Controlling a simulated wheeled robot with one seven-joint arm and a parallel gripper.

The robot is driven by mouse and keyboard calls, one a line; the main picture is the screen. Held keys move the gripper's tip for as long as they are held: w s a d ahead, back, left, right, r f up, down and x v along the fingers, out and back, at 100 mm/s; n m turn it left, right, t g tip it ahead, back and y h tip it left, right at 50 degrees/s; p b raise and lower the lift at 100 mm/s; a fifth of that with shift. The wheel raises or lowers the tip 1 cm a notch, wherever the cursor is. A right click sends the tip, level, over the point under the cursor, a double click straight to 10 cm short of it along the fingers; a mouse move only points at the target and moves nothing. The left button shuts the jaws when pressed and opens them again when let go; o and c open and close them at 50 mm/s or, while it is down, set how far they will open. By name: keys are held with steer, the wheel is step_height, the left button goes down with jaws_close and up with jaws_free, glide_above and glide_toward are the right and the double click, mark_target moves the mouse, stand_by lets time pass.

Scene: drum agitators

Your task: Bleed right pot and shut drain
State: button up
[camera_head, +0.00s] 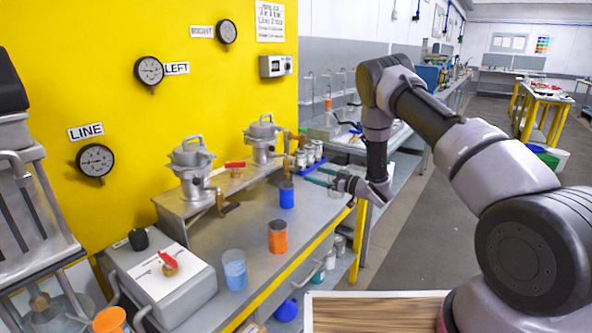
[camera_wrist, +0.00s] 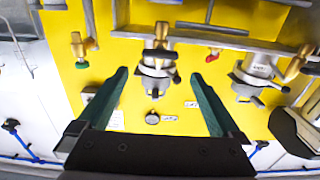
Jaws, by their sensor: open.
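The right pot (camera_head: 263,138) is a metal vessel with a top handle on the raised shelf by the yellow panel. It shows in the middle of the wrist view (camera_wrist: 157,70), which looks turned upside down. The left pot (camera_head: 193,168) stands nearer on the shelf and is at the right of the wrist view (camera_wrist: 258,72). A red-handled valve (camera_head: 235,165) lies between the pots. Brass fittings (camera_head: 292,137) show beside the right pot; which is its drain, I cannot tell. My gripper (camera_head: 307,175) has green fingers, open and empty, to the right of the right pot and apart from it.
Gauges marked LINE (camera_head: 95,160) and LEFT (camera_head: 149,70) hang on the panel. Blue (camera_head: 286,196) and orange (camera_head: 277,236) cups and a clear blue beaker (camera_head: 235,270) stand on the bench. A grey box (camera_head: 165,285) with another red handle is at the near left.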

mark_target(298, 169)
steer(key=x, duration=0.9)
steer(key=shift+w+a+r, duration=0.1)
steer(key=shift+w+a, duration=0.15)
steer(key=shift+a, duration=0.05)
steer(key=c, duration=1.2)
